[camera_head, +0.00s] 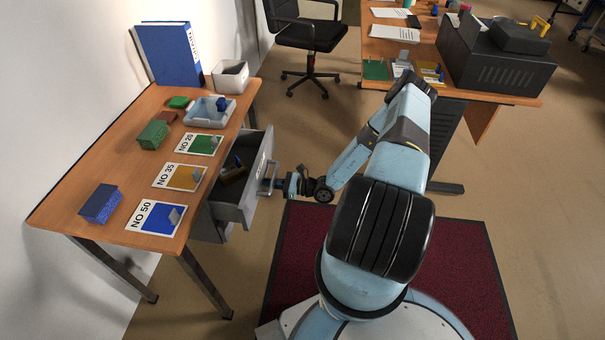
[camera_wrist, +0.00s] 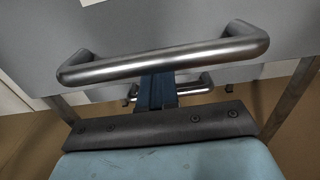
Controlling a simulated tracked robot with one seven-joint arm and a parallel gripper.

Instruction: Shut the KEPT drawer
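The open drawer (camera_head: 236,212) juts out from the grey cabinet under the right side of the desk. Its front has a pale label too small to read, so I cannot confirm the name KEPT. Its bar handle (camera_head: 271,178) also fills the upper middle of the wrist view (camera_wrist: 165,62). My gripper (camera_head: 281,184) is at this handle, outside the drawer front. In the wrist view my narrow blue fingers (camera_wrist: 156,92) look shut together, side by side, and run up to the bar. Their tips are hidden behind it; I cannot tell whether they touch it.
Inside the drawer lie a dark olive item (camera_head: 232,174) and a small blue one. The wooden desk (camera_head: 125,190) above holds cards, boxes and a tray (camera_head: 200,112). Another handle (camera_wrist: 198,88) shows beyond in the wrist view. A chair (camera_head: 310,36) stands behind.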

